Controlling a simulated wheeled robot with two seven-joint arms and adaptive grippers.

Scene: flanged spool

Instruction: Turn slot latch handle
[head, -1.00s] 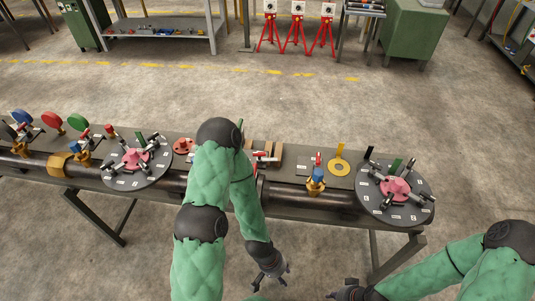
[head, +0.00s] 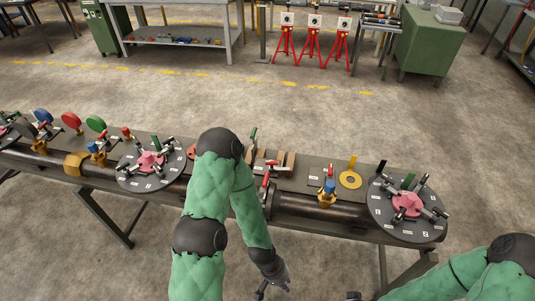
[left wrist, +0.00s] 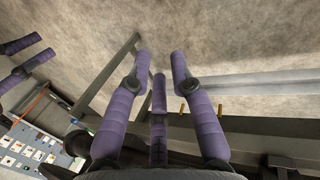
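A small red-handled lever (head: 267,174) stands on the bench by the dark pipe, just right of my left arm. I cannot tell for certain whether it is the slot latch handle; part of the bench there is hidden by the arm. My left gripper (head: 272,287) hangs in front of the bench, low in the head view, apart from the lever. In the left wrist view the purple fingers of my left gripper (left wrist: 160,60) are spread, with nothing between them. My right gripper (head: 355,297) is barely in view at the bottom edge of the head view.
A round plate with a pink hub (head: 408,203) is at the bench's right end; another such plate (head: 151,164) is left of my arm. A blue and brass valve (head: 327,194) and a yellow ring (head: 350,179) lie between.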

